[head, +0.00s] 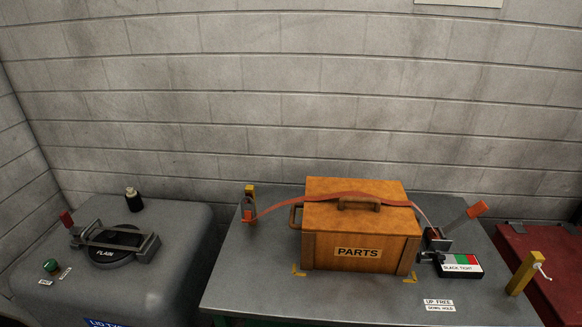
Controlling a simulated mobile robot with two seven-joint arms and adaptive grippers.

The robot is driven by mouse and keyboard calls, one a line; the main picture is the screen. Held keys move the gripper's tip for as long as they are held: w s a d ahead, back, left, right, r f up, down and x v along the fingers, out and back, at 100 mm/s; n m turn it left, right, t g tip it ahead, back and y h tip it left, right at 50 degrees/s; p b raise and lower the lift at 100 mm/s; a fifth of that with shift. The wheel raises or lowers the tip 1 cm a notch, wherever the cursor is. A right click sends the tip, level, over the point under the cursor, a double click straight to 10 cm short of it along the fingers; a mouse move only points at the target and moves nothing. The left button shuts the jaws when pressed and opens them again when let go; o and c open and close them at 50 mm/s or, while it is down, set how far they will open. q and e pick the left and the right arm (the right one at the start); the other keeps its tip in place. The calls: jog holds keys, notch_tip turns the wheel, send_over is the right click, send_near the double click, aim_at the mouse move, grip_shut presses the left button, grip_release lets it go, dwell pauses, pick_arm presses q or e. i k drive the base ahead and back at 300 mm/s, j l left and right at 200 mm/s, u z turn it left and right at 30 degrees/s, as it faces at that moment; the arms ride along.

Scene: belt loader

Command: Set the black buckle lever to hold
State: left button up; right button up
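The buckle (437,241) stands on the grey table just right of the wooden PARTS box (357,253). Its lever (456,222) slants up to the right and ends in an orange-red grip (477,209). A red strap (345,195) runs from a left anchor (248,208) over the box top, past its handle, down to the buckle. A gauge marked SLACK TIGHT (460,267) lies beside the buckle, with white, red and green areas. A label (438,303) reads UP FREE, and its lower line seems to read DOWN HOLD. Neither of my grippers is in view.
A red surface (545,250) lies beyond. At left, a grey cabinet (185,225) carries a clamped PLAIN disc (105,245), black bottle (133,201) and green button (52,266).

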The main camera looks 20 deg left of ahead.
aim_at(435, 256)
jog(key=i+l+u, duration=0.1)
jog(key=l, duration=0.35)
jog(key=i+l+u, duration=0.15)
jog(key=l, duration=0.3)
jog(key=i+l+u, duration=0.1)
jog(key=l, duration=0.4)
jog(key=i+l+u, duration=0.1)
jog(key=l, duration=0.4)
jog(key=k+j+z, duration=0.1)
jog(key=z, duration=0.3)
jog(key=i+z, duration=0.15)
